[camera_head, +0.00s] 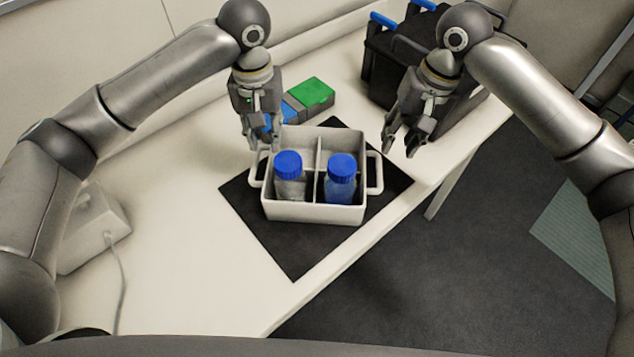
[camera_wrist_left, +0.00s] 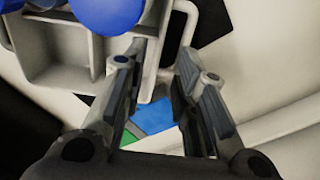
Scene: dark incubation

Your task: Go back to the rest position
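A white divided carrier (camera_head: 315,212) with side handles stands on a black mat (camera_head: 290,262) on the bench. Two bottles with blue caps stand in its front compartments, a left bottle (camera_head: 289,178) and a right bottle (camera_head: 341,178). My left gripper (camera_head: 260,143) is just behind the carrier's left handle, pointing down. In the left wrist view its fingers (camera_wrist_left: 160,90) are apart with nothing between them, close to the carrier wall (camera_wrist_left: 60,62). My right gripper (camera_head: 398,147) is to the right of the carrier, clear of its right handle, with fingers apart and empty.
A green-topped box (camera_head: 313,92) with blue parts lies behind the carrier. A black crate (camera_head: 385,62) stands at the back right, close behind my right gripper. A white device (camera_head: 95,232) with a cable sits at left. The bench's middle left is clear.

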